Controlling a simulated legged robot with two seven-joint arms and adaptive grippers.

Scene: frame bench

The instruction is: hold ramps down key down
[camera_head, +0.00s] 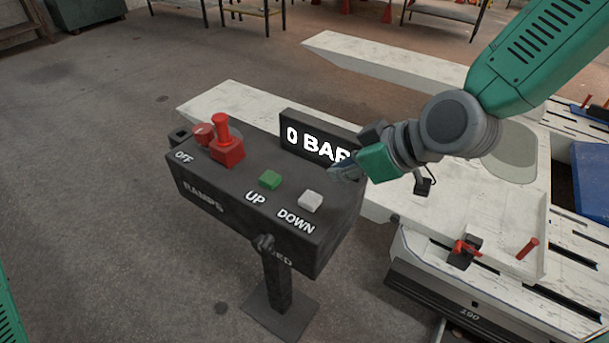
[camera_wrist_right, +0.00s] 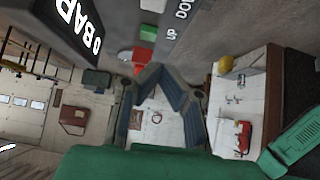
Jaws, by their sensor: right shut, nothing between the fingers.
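The white down key (camera_head: 310,201) sits on the right end of the dark ramps control box (camera_head: 240,195), above the label DOWN. It also shows at the top edge of the wrist view (camera_wrist_right: 153,5). The green up key (camera_head: 270,179) is to its left. My right gripper (camera_head: 335,172) is shut and empty. In the head view it appears beyond the down key and up from it, in front of the display, apart from the key. Its fingers (camera_wrist_right: 158,72) meet in the wrist view. My left gripper is not in view.
A display (camera_head: 318,141) reading 0 BAR stands at the box's back edge, close to my right gripper. A red switch lever (camera_head: 225,140) rises at the box's left end, near OFF. A white bench frame (camera_head: 375,65) lies behind. Floor at left is clear.

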